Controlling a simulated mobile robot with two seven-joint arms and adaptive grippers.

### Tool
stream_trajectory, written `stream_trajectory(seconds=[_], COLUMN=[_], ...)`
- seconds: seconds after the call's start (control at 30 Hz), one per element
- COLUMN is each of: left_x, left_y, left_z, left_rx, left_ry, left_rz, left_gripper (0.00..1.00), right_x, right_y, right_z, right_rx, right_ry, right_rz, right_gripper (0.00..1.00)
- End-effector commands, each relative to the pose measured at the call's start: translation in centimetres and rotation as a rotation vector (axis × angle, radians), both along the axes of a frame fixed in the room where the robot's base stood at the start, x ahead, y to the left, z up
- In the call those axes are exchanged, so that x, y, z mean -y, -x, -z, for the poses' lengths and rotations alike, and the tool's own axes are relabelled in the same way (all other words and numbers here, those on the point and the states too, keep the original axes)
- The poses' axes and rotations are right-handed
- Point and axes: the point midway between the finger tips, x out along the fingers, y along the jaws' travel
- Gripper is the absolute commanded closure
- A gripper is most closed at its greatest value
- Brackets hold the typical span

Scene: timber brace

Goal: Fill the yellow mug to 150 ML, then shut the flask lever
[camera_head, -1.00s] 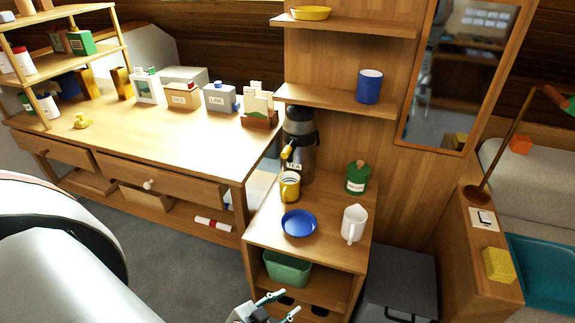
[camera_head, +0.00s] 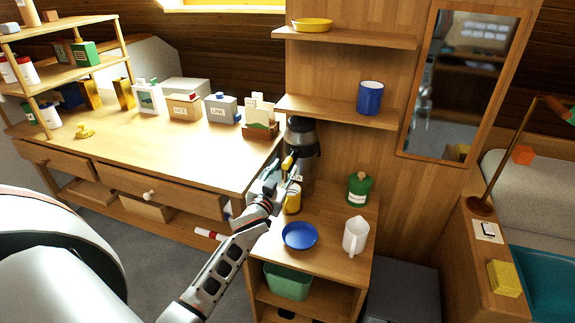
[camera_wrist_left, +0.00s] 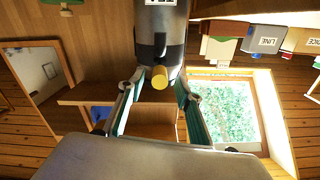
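The dark steel flask (camera_head: 302,135) stands at the back of the small wooden cabinet top. Its yellow lever (camera_head: 288,162) sticks out towards me; in the left wrist view the lever's round end (camera_wrist_left: 159,78) shows below the TEA label. The yellow mug (camera_head: 293,203) stands below the lever, partly hidden by my gripper; its contents are not visible. My left gripper (camera_head: 280,178) is at the flask's front. In the left wrist view its fingers are open, one on each side of the lever, with gaps visible. My right gripper is out of view.
A blue bowl (camera_head: 300,235), a white jug (camera_head: 355,236) and a green jar (camera_head: 359,189) share the cabinet top (camera_head: 330,262). A shelf (camera_head: 340,109) with a blue cup (camera_head: 370,97) is above. The long workbench (camera_head: 150,155) is on the left.

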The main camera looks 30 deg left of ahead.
Motion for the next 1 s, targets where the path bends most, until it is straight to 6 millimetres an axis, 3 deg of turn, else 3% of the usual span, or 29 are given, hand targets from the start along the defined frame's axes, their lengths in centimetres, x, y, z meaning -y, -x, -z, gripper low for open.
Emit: stream_trajectory(seconds=[0.23,0.63,0.77,1.0], left_x=[-0.7,-0.9,-0.9,-0.9], left_y=[-3.0,-3.7,-3.7,-3.7], left_z=[0.1,0.1,0.1,-0.3], left_rx=[-0.001,-0.001,-0.001,-0.003], left_ry=[0.000,-0.001,-0.001,0.001], left_rz=[0.000,0.001,0.001,0.000], left_gripper=[0.66,0.66,0.99,1.00], right_x=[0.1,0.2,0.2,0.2], right_y=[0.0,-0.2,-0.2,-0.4], right_z=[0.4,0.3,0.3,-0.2], right_rx=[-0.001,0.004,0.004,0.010], right_ry=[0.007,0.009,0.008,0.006], right_rz=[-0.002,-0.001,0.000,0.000], right_gripper=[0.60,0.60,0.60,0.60])
